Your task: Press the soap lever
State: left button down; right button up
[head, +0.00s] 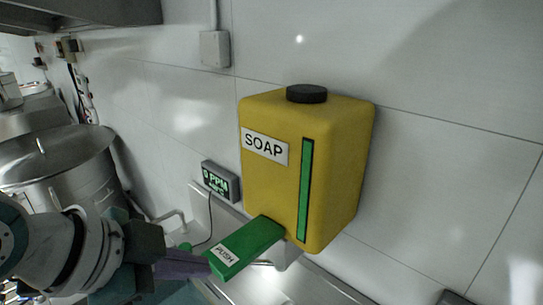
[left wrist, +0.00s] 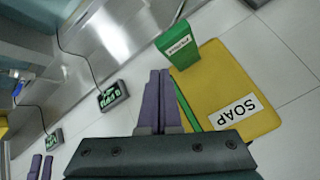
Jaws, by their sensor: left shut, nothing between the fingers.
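A yellow soap dispenser (head: 275,185) with a black cap and a SOAP label hangs on the tiled wall. Its green lever (head: 252,239), labelled PUSH, sticks out from the lower front. In the left wrist view the lever (left wrist: 178,46) stands beyond the fingertips, and the dispenser body (left wrist: 228,85) lies to the right. My left gripper (head: 206,264) is shut and empty, its purple fingers at the lever's outer end in the head view. The fingers show together in the left wrist view (left wrist: 160,73). I cannot tell whether they touch the lever.
A small display (head: 220,181) with green text is on the wall left of the dispenser. A metal sink (head: 320,286) is below. A large steel pot (head: 60,160) stands at the left. A grey wall box (head: 214,48) is above.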

pick_arm(q)
jog(key=s+a+n+g+y, duration=0.25)
jog(key=s+n, duration=0.35)
jog(key=s, duration=0.4)
jog(key=s+a+n+g+y, duration=0.15)
jog(key=s+a+n, duration=0.35)
jog(key=s, duration=0.5)
jog(key=w+d+m+t+h+b, duration=0.1)
jog(key=w+d+m+t+b, duration=0.15)
jog(key=w, duration=0.45)
jog(key=w+d+m+t+h+b, duration=0.1)
jog(key=w+d+h+b, duration=0.15)
jog(key=w, duration=0.45)
jog(key=w+a+r+m+h+b, duration=0.1)
jog(key=w+r+b, duration=0.3)
jog(key=w+r, duration=0.2)
jog(key=shift+w+r, duration=0.4)
jog(key=shift+w, duration=0.35)
jog(key=shift+a+m, duration=0.1)
jog(key=shift+m, duration=0.15)
